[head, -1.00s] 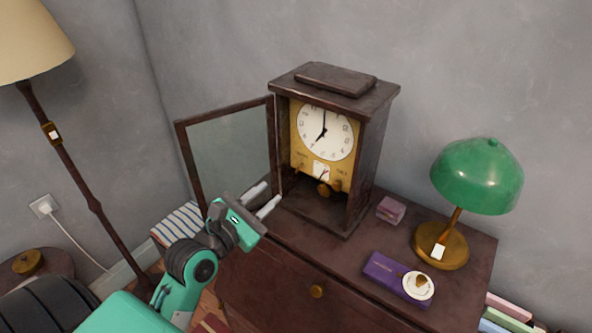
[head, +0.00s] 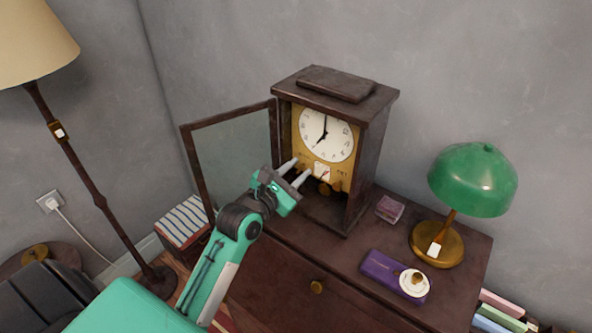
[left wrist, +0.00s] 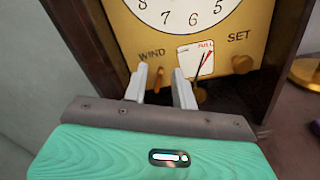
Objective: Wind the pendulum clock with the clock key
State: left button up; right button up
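The pendulum clock (head: 372,135) stands on a dark wooden cabinet with its glass door (head: 235,150) swung open to the left. Its dial (head: 326,135) and brass plate show; the left wrist view shows the WIND label (left wrist: 152,54), the SET knob (left wrist: 242,64) and a small gauge (left wrist: 195,58) with a needle near FULL. My left gripper (head: 298,171) is open before the WIND side, its fingers apart. In the left wrist view, a small brass piece (left wrist: 159,78) shows between the fingers (left wrist: 162,88); I cannot tell whether it is the clock key. My right gripper is not in view.
On the cabinet top (head: 345,245), right of the clock, are a small pink box (head: 390,208), a purple case (head: 381,268) with a white disc (head: 414,283), and a green lamp (head: 472,180). The open door stands just left of my left gripper. A floor lamp (head: 75,160) stands left.

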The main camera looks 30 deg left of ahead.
pick_arm(q)
grip_shut()
jog(key=m+p, duration=0.2)
jog(key=m, duration=0.1)
jog(key=shift+d, duration=0.15)
jog(key=m+p, duration=0.1)
jog(key=m, duration=0.1)
jog(key=m+p, duration=0.1)
jog(key=m, duration=0.2)
jog(key=shift+d+f, duration=0.15)
jog(key=shift+f, duration=0.05)
jog(key=m+p, duration=0.1)
jog(key=m, duration=0.1)
jog(key=shift+s+f+m, duration=0.1)
jog(key=shift+m, duration=0.2)
jog(key=m, duration=0.3)
jog(key=m+p, duration=0.1)
jog(key=m, duration=0.2)
jog(key=f+m+p, duration=0.1)
jog(key=m, duration=0.2)
